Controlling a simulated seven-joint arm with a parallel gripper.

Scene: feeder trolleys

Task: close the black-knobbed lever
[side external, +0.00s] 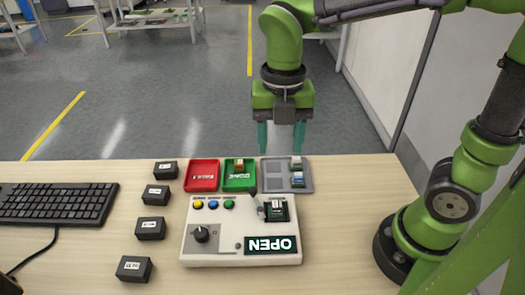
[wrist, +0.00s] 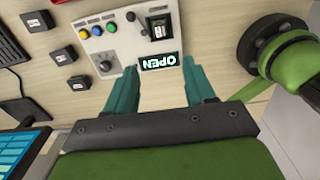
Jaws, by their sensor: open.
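A white test box (side external: 215,252) stands on the table, its display (side external: 272,244) reading OPEN. A socket (side external: 277,209) with a small green and white part in it sits at the box's upper right. A small black knob (side external: 252,197) shows beside the socket, seemingly the lever's; its arm is hard to make out. The knob also shows in the wrist view (wrist: 131,16). My gripper (side external: 282,138) is open and empty, pointing down above the table's far edge, apart from the box. Its teal fingers (wrist: 160,75) show in the wrist view, with the display between them.
A black dial (side external: 201,234) and coloured buttons (side external: 213,204) are on the box. A red tray (side external: 201,174), a green tray (side external: 239,180) and a grey tray (side external: 272,184) lie behind it. Several black blocks (side external: 150,229) and a keyboard (side external: 58,203) are at left.

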